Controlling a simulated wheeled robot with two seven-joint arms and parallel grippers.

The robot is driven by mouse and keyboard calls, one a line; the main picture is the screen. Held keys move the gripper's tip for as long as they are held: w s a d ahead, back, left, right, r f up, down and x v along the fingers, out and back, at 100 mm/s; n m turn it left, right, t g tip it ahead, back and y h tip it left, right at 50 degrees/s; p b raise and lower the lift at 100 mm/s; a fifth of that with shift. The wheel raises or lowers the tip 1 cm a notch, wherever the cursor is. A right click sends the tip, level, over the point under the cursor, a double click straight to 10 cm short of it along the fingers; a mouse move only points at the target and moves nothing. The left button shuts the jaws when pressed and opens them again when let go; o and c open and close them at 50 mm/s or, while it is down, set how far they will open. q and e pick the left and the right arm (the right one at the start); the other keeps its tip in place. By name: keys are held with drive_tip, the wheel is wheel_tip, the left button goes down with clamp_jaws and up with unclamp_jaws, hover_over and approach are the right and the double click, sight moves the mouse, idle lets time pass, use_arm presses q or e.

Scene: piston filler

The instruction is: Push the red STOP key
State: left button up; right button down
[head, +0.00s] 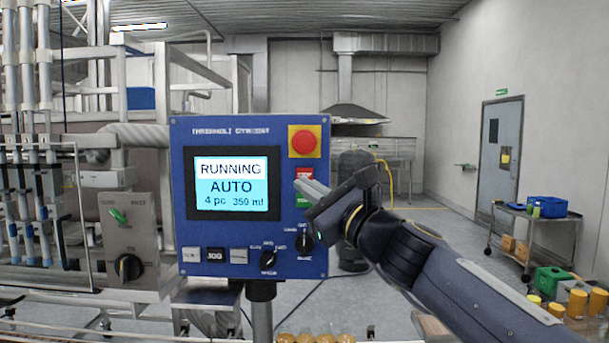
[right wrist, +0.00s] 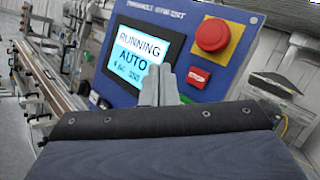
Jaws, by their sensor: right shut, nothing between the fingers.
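The red STOP key (head: 304,173) is a small rectangle on the right side of the blue control panel (head: 230,128). It also shows in the right wrist view (right wrist: 198,77), with white lettering. A green key (head: 302,201) sits just below it, partly covered by my gripper. My right gripper (head: 299,184) is shut and empty, its fingertips in front of the panel near the lower edge of the red key. In the right wrist view its fingers (right wrist: 162,78) are to the left of the key; contact cannot be told. My left gripper is not in view.
A red mushroom button on a yellow plate (head: 304,141) sits right above the red key. The screen (head: 231,184) reads RUNNING, AUTO, 4 pc, 350 ml. Rotary knobs (head: 267,259) and small keys (head: 215,255) lie below. Filler machinery stands left; a cart (head: 535,216) stands right.

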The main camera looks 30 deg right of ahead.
drive_tip(key=p, duration=0.2)
approach(297, 172)
drive_tip(key=w+a+r, duration=0.2)
drive_tip(key=w+a, duration=0.1)
drive_tip(key=shift+w+d, duration=0.5)
drive_tip(key=shift+w, duration=0.3)
idle(1.2)
drive_tip(key=shift+w+d, duration=0.45)
drive_tip(key=shift+w, duration=0.1)
idle(0.8)
drive_tip(key=shift+s+a, duration=0.1)
drive_tip(key=shift+s+a+b, duration=0.35)
drive_tip(key=shift+s+b, duration=0.2)
drive_tip(key=shift+s, duration=0.05)
drive_tip(key=shift+f, duration=0.1)
